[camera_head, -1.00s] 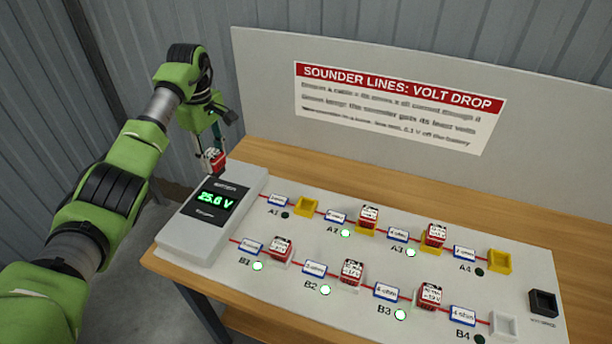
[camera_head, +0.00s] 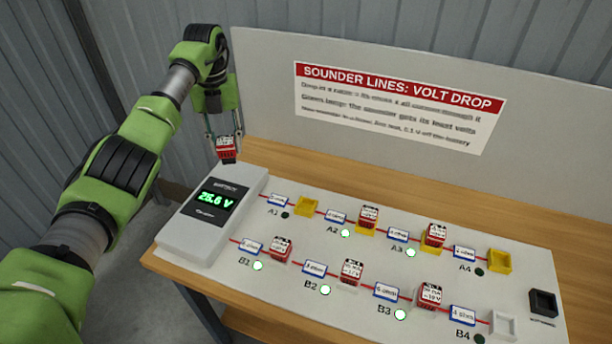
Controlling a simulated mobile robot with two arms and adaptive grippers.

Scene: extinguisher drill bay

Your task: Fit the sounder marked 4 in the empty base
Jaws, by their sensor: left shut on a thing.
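My left gripper (camera_head: 224,136) is shut on a red and white sounder (camera_head: 227,152), held in the air above the back of the battery box; its marking is too small to read. Empty yellow bases show at A1 (camera_head: 306,206) and at A4 (camera_head: 500,262). An empty white base (camera_head: 504,324) is at B4. Other red sounders sit at A2 (camera_head: 369,217), A3 (camera_head: 436,235), B1 (camera_head: 281,249), B2 (camera_head: 352,272) and B3 (camera_head: 430,296). My right gripper is not in view.
The grey battery box (camera_head: 192,242) reads about 25.6 V at the board's left end. A black open holder (camera_head: 543,303) stands at the right end. Lamps are lit green at the filled positions and dark at A1, A4 and B4. A sign panel (camera_head: 400,100) stands behind.

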